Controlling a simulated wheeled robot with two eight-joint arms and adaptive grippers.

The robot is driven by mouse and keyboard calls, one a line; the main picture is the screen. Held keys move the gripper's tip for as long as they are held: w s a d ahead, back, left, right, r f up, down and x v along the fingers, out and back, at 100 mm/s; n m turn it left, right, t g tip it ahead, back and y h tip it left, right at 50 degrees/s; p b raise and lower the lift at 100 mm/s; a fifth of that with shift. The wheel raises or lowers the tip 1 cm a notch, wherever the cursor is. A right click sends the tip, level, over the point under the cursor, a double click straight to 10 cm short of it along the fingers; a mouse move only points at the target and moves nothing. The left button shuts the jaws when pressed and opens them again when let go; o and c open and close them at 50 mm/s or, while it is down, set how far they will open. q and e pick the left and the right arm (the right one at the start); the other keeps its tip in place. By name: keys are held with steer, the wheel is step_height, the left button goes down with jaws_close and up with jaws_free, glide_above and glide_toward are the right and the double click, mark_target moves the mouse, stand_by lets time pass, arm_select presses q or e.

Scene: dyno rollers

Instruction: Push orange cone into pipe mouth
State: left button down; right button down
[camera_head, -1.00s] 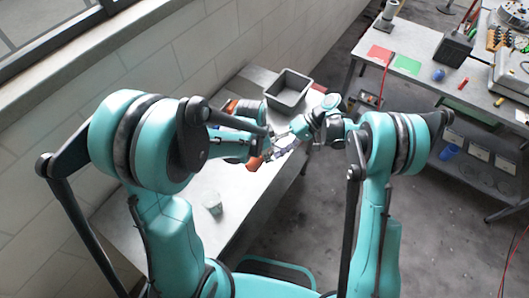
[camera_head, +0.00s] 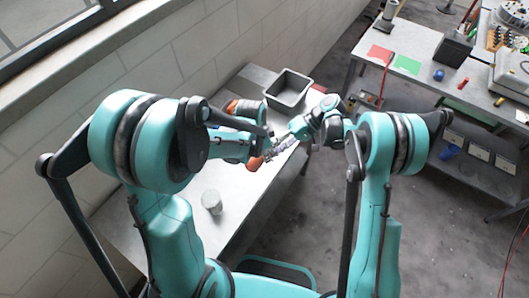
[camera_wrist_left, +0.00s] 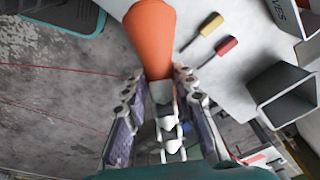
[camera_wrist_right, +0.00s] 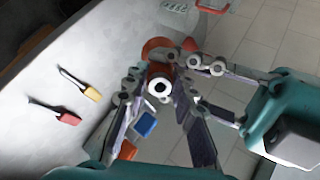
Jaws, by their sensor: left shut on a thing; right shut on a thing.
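The orange cone (camera_wrist_left: 152,38) sits between the fingertips of my left gripper (camera_wrist_left: 160,85) in the left wrist view, narrowing toward a pale piece. My left gripper (camera_head: 262,153) is shut on it, above the table's edge. My right gripper (camera_wrist_right: 158,88) is shut on what looks like the pipe, whose pale ring with a dark hole (camera_wrist_right: 160,87) shows between its fingertips. Orange shows right behind that ring. In the head view, my right gripper (camera_head: 278,150) meets the left one. How deep the cone sits in the mouth is hidden.
A grey open bin (camera_head: 288,90) stands on the table behind the grippers. A grey cup (camera_head: 211,202) stands on the near table. Yellow (camera_wrist_left: 211,24) and red (camera_wrist_left: 227,45) handled tools lie on the tabletop. A second bench with equipment is at upper right.

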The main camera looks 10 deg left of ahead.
arm_select(q)
steer(key=c, duration=1.2)
jaws_free()
steer(key=shift+o, duration=0.2)
steer(key=shift+s+a+r, duration=0.15)
steer(key=shift+s+r, duration=0.05)
steer(key=shift+r, duration=1.1)
steer(key=shift+s+a+r, duration=0.15)
steer(key=shift+r, duration=1.2)
steer(key=shift+s+a+r, duration=0.15)
steer(key=shift+s+r, duration=0.05)
steer(key=shift+r, duration=1.1)
